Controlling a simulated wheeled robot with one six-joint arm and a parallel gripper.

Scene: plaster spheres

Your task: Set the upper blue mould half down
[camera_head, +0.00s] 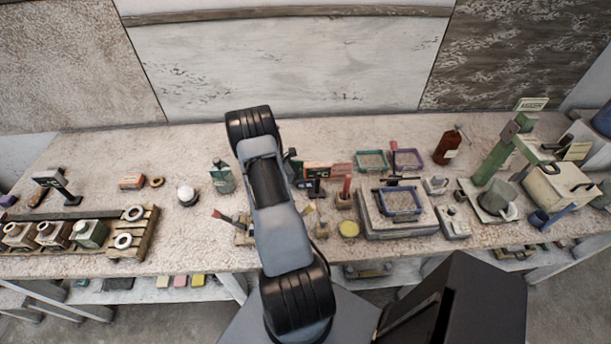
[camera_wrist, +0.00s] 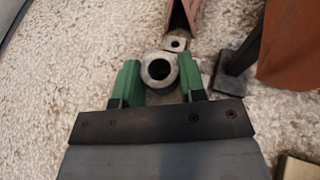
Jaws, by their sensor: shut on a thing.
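My gripper (camera_wrist: 158,78) has two green fingers in the wrist view. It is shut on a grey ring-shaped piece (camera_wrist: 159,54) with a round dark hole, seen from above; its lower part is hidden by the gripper. I cannot tell whether it belongs to a mould half or touches the bench. A blue rectangular frame (camera_head: 388,209) lies on a grey slab-like block right of my arm in the head view. I cannot tell whether it is the mould half. My gripper is hidden behind my arm there.
Close ahead in the wrist view are a reddish bar (camera_wrist: 181,14), a dark stand (camera_wrist: 236,57) and an orange-brown block (camera_wrist: 291,45). Teal (camera_head: 371,168) and purple (camera_head: 407,168) frames lie at the back of the bench.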

